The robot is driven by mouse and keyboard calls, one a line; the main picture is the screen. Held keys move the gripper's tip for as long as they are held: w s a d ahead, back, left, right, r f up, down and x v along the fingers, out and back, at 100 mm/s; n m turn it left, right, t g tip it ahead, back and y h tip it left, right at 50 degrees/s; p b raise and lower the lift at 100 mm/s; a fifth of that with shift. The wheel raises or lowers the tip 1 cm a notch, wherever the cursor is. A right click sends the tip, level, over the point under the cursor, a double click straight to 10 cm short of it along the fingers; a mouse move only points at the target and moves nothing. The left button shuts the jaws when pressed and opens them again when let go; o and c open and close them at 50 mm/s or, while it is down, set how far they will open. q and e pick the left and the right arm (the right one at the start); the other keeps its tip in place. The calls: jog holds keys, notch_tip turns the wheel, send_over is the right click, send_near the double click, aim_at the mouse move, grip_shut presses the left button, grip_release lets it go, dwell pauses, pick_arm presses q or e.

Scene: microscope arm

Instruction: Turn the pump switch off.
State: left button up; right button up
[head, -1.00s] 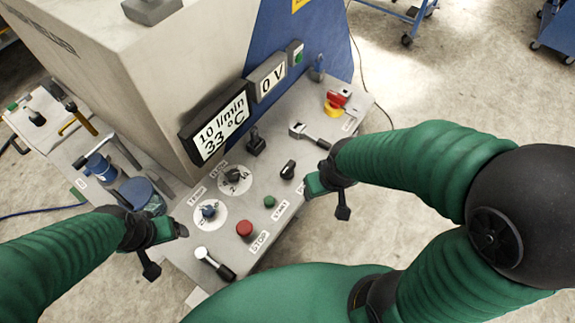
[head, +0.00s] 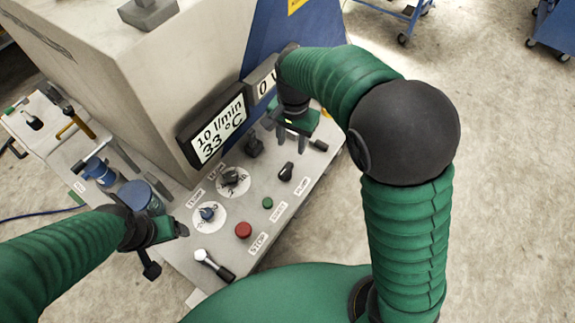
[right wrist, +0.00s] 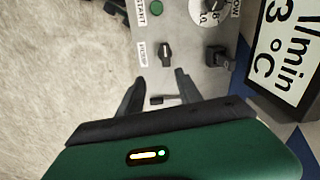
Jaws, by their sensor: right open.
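The pump switch (head: 286,171) is a small black rotary knob on the grey panel, beside a white PUMP label (head: 302,187). It also shows in the right wrist view (right wrist: 166,51), just beyond the open fingertips. My right gripper (head: 287,140) is open above the panel, on the far side of the switch and apart from it. Its two dark fingers (right wrist: 160,84) are spread, with nothing held; a black-handled lever (right wrist: 166,100) shows below between them. My left gripper (head: 181,231) hangs near the panel's left front, away from the switch; its jaw opening is unclear.
A green button (head: 267,202), a red stop button (head: 243,230) and two dials, one blue (head: 208,213) and one black (head: 231,177), stand near the switch. A black knob (head: 253,146) stands before the display (head: 215,128). A black-handled lever (head: 215,265) lies at the front edge.

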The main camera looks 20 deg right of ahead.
jog(key=w+a+m, duration=0.1)
jog(key=w, duration=0.1)
send_over(285, 168)
notch_tip(285, 168, down, 3)
notch_tip(285, 168, down, 12)
jog(key=shift+s+d+r+p, duration=0.1)
jog(key=shift+r+p, duration=0.05)
jog(key=shift+p, duration=0.55)
jog(key=shift+f, duration=0.4)
grip_shut()
